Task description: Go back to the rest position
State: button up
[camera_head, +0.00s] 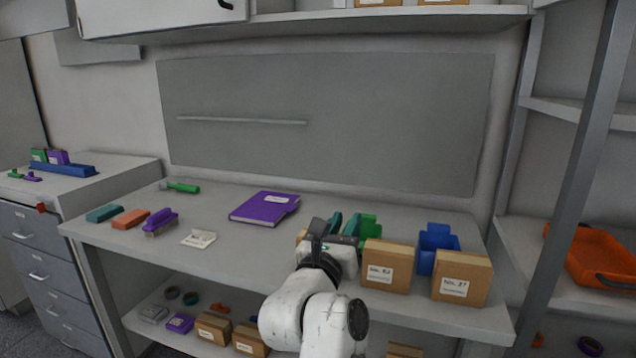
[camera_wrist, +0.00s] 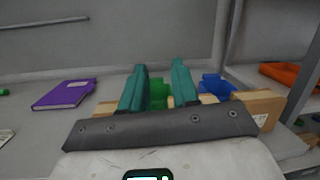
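My gripper (camera_head: 344,224) is over the right half of the workbench, its teal fingers pointing toward the back wall. In the wrist view my gripper (camera_wrist: 158,85) shows its two fingers clearly apart, with nothing held between them. A green bin (camera_head: 369,226) stands behind the fingers and partly shows between them in the wrist view (camera_wrist: 158,94). A cardboard box (camera_head: 387,266) with a label stands just right of my gripper. My wrist hides part of another box behind it.
A blue bin (camera_head: 437,240) and a second labelled box (camera_head: 462,277) stand at the bench's right end. A purple binder (camera_head: 264,208) lies mid-bench. Brushes and blocks lie at the left. An upper shelf (camera_head: 400,14) overhangs; a rack post (camera_head: 585,170) stands right.

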jog(key=s+d+r+n+t+y, duration=0.3)
jog(key=d+n+t, duration=0.25)
jog(key=n, duration=0.45)
jog(key=s+d+f+n+g+y+p, duration=0.15)
jog(key=s+f+n+g+y, duration=0.3)
jog(key=f+n, duration=0.45)
jog(key=s+d+f+n+g+y, duration=0.2)
jog(key=s+f+n+g+y, duration=0.3)
jog(key=f+n, duration=0.45)
jog(key=s+d+f+n+g+y+p, duration=0.1)
jog(key=s+d+f+n+g+y, duration=0.15)
jog(key=s+f+n, duration=0.5)
jog(key=s+d+f+n+g+h, duration=0.1)
jog(key=s+d+f+g+h, duration=0.1)
jog(key=s, duration=0.7)
jog(key=s+d+f+g+h, duration=0.3)
jog(key=s+d+f+g, duration=0.2)
jog(key=s, duration=0.4)
jog(key=s+d+f+n+g+h, duration=0.1)
jog(key=s+d+f+g, duration=0.3)
jog(key=s, duration=0.6)
jog(key=shift+f+n+h+p, duration=0.3)
jog(key=shift+f+h+p, duration=0.05)
jog(key=shift+f+h, duration=0.35)
